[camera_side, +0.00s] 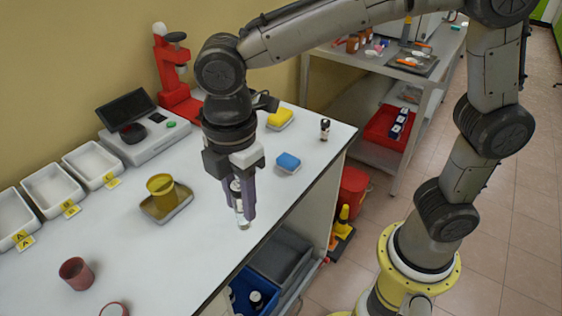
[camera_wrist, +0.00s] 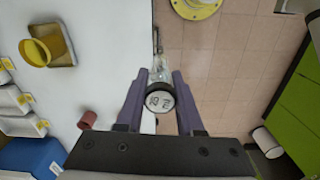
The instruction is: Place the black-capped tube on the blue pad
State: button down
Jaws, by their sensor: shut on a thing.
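My gripper (camera_side: 244,211) points down over the white bench near its front edge. It is shut on a clear tube (camera_side: 242,215), held roughly upright between the fingers. In the wrist view the black-rimmed cap (camera_wrist: 159,99) with a pale marked top shows between the fingertips (camera_wrist: 160,88). The tube's lower end is close to the bench top; I cannot tell if it touches. The blue pad (camera_side: 288,162) lies on the bench to the right of and behind the gripper, with nothing on it.
A yellow pad (camera_side: 280,118) and a small dark bottle (camera_side: 325,130) stand beyond the blue pad. A tray (camera_side: 174,207) with a yellow cup (camera_side: 160,187) is left of the gripper. White bins (camera_side: 94,164) line the wall. A reddish cup (camera_side: 76,273) stands at lower left.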

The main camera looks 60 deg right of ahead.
jog(key=s+d+r+m, duration=0.2)
jog(key=d+m, duration=0.5)
jog(key=d, duration=0.6)
jog(key=s+d+r+m, duration=0.1)
jog(key=d+r+m, duration=0.1)
jog(key=d+m, duration=0.85)
jog(key=n, duration=0.3)
send_over(288, 158)
jog(key=shift+f, duration=6.65)
jog(key=shift+f, duration=0.1)
jog(key=c, duration=0.5)
grip_release()
jog(key=shift+c, duration=0.2)
